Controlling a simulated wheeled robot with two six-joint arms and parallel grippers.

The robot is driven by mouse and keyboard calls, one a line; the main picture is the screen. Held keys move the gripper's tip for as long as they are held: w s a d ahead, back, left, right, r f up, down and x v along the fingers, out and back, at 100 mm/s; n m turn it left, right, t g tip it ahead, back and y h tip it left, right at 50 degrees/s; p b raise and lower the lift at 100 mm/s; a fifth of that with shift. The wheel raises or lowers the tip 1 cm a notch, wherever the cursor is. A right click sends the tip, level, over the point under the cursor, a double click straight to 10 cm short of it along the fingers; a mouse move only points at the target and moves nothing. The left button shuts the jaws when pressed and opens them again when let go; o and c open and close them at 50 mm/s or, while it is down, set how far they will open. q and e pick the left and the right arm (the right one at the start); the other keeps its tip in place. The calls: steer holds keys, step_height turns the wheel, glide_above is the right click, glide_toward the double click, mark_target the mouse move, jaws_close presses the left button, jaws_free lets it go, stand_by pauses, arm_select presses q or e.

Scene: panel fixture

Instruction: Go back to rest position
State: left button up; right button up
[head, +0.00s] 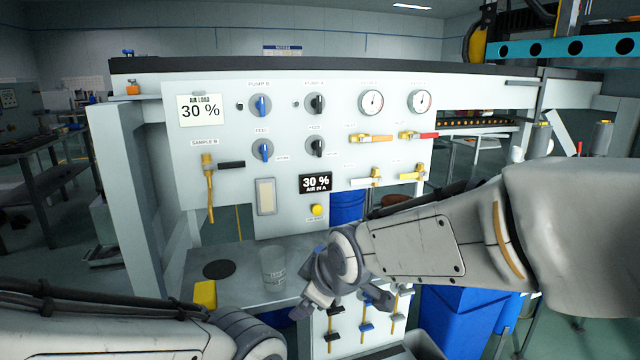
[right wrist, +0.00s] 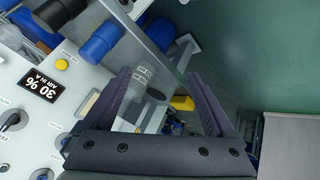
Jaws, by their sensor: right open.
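My right arm reaches in from the right in the head view, with its gripper (head: 318,292) in front of the panel's lower part. In the right wrist view the right gripper (right wrist: 158,92) has its two dark fingers spread apart, with nothing held between them. A clear beaker (head: 273,268) stands on the grey shelf (head: 235,290) to the left of the gripper; it also shows beyond the fingers in the right wrist view (right wrist: 142,78). My left arm lies low at the left, and its gripper is out of the picture.
The white panel (head: 340,150) carries blue and black knobs, gauges, valves and a black "30 % AIR IN A" display (head: 315,183). A yellow block (head: 205,294) sits on the shelf near my left arm. Small levers (head: 366,326) and a blue bin (head: 455,320) are below my right arm.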

steer(key=s+d+f+m+g+h, duration=0.1)
steer(key=s+d+f+m+g, duration=0.15)
steer(key=s, duration=0.55)
steer(key=s+d+f+m+g+h, duration=0.1)
steer(key=s+d+f+g, duration=0.15)
steer(key=s, duration=0.65)
steer(key=s+d+f+m+g+h, duration=0.1)
steer(key=s+d+f+m+g, duration=0.15)
steer(key=s, duration=0.55)
step_height(320, 180, up, 20)
steer(key=a+p, duration=0.1)
steer(key=p, duration=1.9)
steer(key=shift+w+f, duration=0.2)
steer(key=shift+w, duration=0.15)
